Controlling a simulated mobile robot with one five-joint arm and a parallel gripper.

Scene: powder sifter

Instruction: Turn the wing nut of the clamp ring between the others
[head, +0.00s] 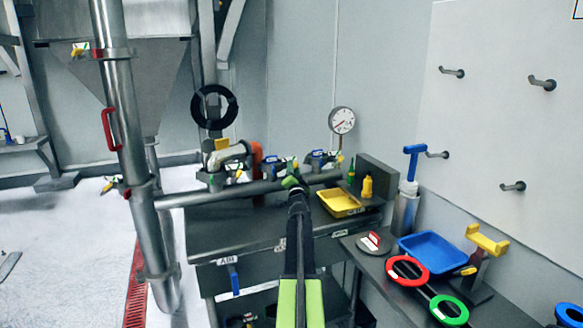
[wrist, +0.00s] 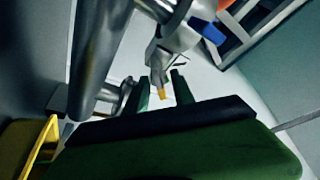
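My gripper (head: 292,182) is stretched over the workbench to the horizontal metal pipe (head: 235,191) and covers part of the fittings there. In the wrist view my gripper (wrist: 163,90) is open, with one dark green finger on each side of a yellow-tipped wing nut (wrist: 162,94) on a metal clamp ring (wrist: 170,60). I cannot tell whether the fingers touch the nut. In the head view blue-marked clamp fittings stand left (head: 271,165) and right (head: 319,160) of my gripper. The clamp ring at my fingertips is mostly hidden in that view.
A yellow tray (head: 340,204) and a yellow bottle (head: 367,187) stand right of my gripper. A pressure gauge (head: 342,121) rises behind. A blue tray (head: 431,252), a red ring (head: 407,271) and a green ring (head: 449,309) lie nearer on the right. A vertical pipe (head: 129,140) stands left.

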